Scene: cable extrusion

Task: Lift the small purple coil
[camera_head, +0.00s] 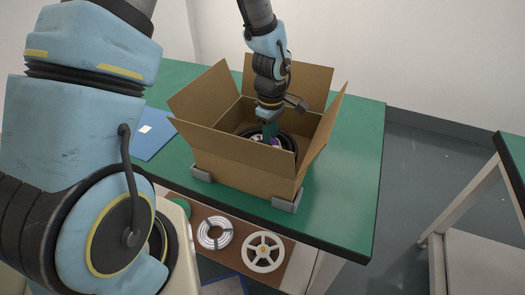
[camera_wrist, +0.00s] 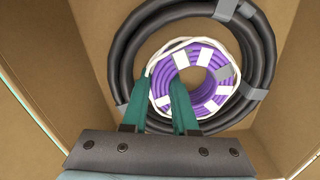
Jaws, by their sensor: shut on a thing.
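The small purple coil (camera_wrist: 201,92) shows in the wrist view, bound with several white tape bands and a white cord around it. It is inside the opening of a larger black coil (camera_wrist: 262,55). My gripper (camera_wrist: 163,82) has its two green fingers on the left part of the purple coil's ring, one outside and one in its hole, shut on it. In the head view, my gripper (camera_head: 269,132) reaches down into an open cardboard box (camera_head: 240,165). Only a little of the purple coil (camera_head: 276,143) shows there; the box wall hides the rest.
The box stands on a green table (camera_head: 351,160) with its flaps spread outward and grey blocks (camera_head: 286,204) at its front corners. A blue sheet (camera_head: 150,133) lies left of it. A silver coil (camera_head: 214,233) and a white spool (camera_head: 263,252) lie on a lower shelf.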

